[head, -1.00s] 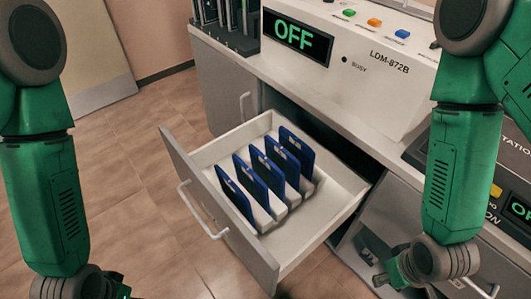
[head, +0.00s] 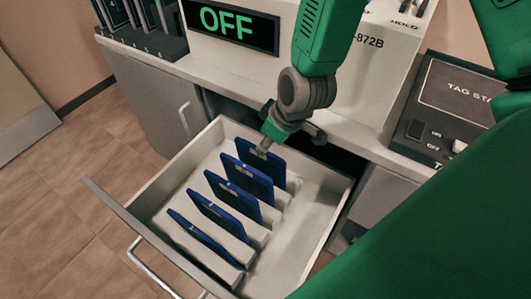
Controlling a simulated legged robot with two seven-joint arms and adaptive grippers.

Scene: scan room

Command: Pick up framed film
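Several framed films, blue plates, stand in a row in white slots inside the open drawer (head: 318,222). The rearmost framed film (head: 274,171) is closest to the counter, and the frontmost framed film (head: 195,236) is near the drawer front. My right gripper (head: 263,149) points down from above with its fingertips at the top edge of the rearmost film. They overlap that edge in the picture; whether they are closed on it is too small to tell. The film stands in its slot. My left gripper is out of view.
The counter holds a machine with an OFF display (head: 232,25), a dark rack (head: 140,25) at the left and a tag station (head: 450,95) at the right. The drawer's right side is empty. Floor is clear at left. My green arm covers the lower right.

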